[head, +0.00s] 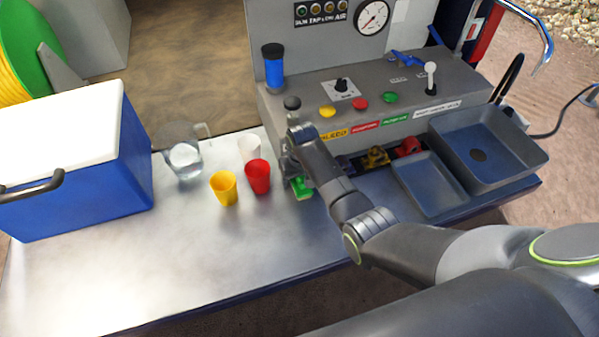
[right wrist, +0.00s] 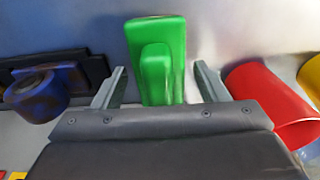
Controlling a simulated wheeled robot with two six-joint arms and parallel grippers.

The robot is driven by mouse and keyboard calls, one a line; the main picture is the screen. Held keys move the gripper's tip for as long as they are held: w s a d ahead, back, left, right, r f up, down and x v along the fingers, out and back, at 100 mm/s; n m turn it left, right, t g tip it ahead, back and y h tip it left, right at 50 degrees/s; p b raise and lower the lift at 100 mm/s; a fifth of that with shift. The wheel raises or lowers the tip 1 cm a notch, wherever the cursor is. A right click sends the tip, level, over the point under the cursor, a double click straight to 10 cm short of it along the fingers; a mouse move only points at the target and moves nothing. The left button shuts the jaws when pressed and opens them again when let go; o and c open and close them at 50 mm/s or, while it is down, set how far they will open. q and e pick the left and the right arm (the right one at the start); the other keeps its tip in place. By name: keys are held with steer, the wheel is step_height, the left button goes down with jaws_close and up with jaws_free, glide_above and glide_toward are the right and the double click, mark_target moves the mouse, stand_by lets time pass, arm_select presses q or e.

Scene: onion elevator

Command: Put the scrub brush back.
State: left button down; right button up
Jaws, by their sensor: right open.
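A green block-like object with a smaller raised green part, which looks like the scrub brush (head: 301,188), is on the metal table at the foot of the control panel, just right of the red cup. My right gripper (head: 293,167) is above it, partly hidden by my own arm. In the right wrist view, the green brush (right wrist: 160,50) lies between and beyond the two spread fingers of the right gripper (right wrist: 161,80). The fingers are apart from it, with a gap on each side. My left gripper is out of view.
A red cup (head: 258,177), yellow cup (head: 224,188), white cup (head: 249,148) and clear pitcher (head: 184,158) stand left of the brush. A blue cooler (head: 110,170) is farther left. A grey tray (head: 428,185) and sink (head: 490,150) are at right. The table's front left is clear.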

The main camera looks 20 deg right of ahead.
steer(key=r, duration=0.4)
steer(key=s+r, duration=0.1)
steer(key=r, duration=0.3)
steer(key=r+b, duration=0.1)
steer(key=r, duration=0.3)
steer(key=shift+s, duration=0.25)
